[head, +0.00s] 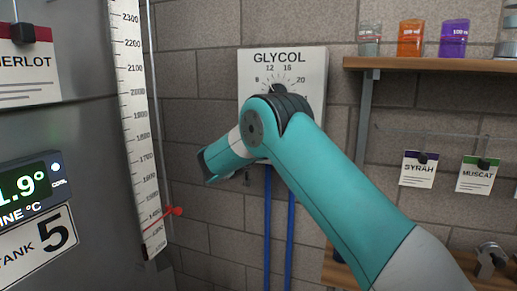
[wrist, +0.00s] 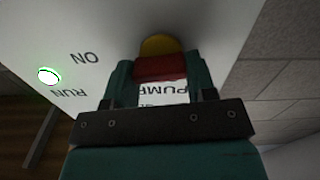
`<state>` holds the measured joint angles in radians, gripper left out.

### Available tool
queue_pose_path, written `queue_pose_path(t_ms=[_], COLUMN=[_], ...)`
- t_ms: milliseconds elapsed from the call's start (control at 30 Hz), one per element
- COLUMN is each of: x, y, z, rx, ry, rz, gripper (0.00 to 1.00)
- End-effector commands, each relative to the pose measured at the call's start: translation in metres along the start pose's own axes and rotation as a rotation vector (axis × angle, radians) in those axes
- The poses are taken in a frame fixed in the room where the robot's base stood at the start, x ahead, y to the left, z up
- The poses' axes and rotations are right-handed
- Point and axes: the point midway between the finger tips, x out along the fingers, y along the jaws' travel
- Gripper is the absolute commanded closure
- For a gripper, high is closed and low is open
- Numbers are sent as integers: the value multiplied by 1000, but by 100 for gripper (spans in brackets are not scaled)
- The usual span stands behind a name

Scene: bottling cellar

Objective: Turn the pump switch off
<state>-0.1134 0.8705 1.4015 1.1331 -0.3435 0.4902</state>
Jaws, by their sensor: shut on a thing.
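The pump switch shows in the wrist view as a red handle (wrist: 160,68) on a round yellow base (wrist: 159,46), mounted on a pale panel (wrist: 110,25). My gripper (wrist: 162,72) is shut on the red handle, one teal finger at each side. Upside-down lettering reads ON to the left of the switch and PUMP below it, partly covered by my gripper. A lamp (wrist: 48,76) beside the word RUN glows green-white. I cannot tell which mark the handle points to. In the head view my arm hides the switch and my fingers.
A GLYCOL dial panel (head: 252,68) is on the brick wall behind my arm, with blue pipes (head: 290,225) below. A steel tank (head: 105,120) with a tall scale (head: 137,120) stands left. A shelf (head: 430,65) with coloured beakers and hanging SYRAH and MUSCAT tags are right.

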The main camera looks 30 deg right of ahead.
Motion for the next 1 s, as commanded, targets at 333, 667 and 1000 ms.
queue_pose_path(t_ms=[333,667,1000], x=[0,0,0], y=[-2,-3,-5], z=[1,0,-1], rx=[-305,-621,-944], ry=[1,0,0], rz=[0,0,-1], gripper=[73,73,73])
